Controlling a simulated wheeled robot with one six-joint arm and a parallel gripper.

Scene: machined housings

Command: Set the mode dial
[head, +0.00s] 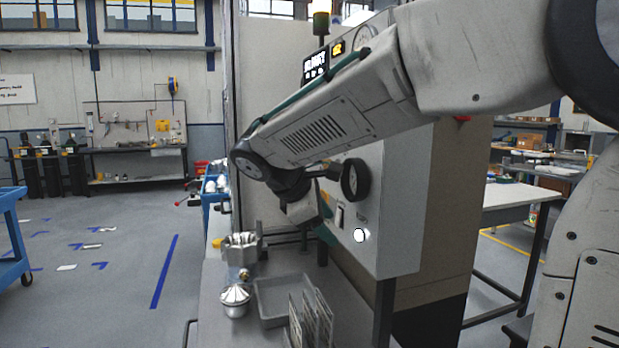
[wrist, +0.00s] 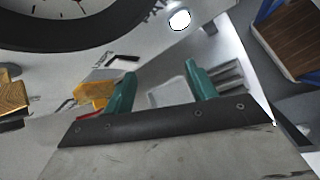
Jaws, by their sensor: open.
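A control cabinet (head: 400,200) bears a round black-rimmed dial (head: 355,181). Below it are a small upright switch (head: 339,215) and a lit white button (head: 361,235). I cannot tell for sure which part is the mode dial. In the wrist view, a large black-rimmed dial face (wrist: 60,15) with tick marks fills the upper left, and the lit button (wrist: 179,19) is to its right. My gripper (wrist: 160,70) shows two teal fingers apart with nothing between them. In the head view my gripper (head: 326,220) is close to the cabinet face, partly hidden by my wrist.
A bench below holds a grey tray (head: 268,322), upright metal plates (head: 312,318) and shiny machined housings (head: 236,299). A worktable (head: 510,200) stands right of the cabinet. A blue cart (head: 10,240) is at the left edge. The floor between is mostly clear.

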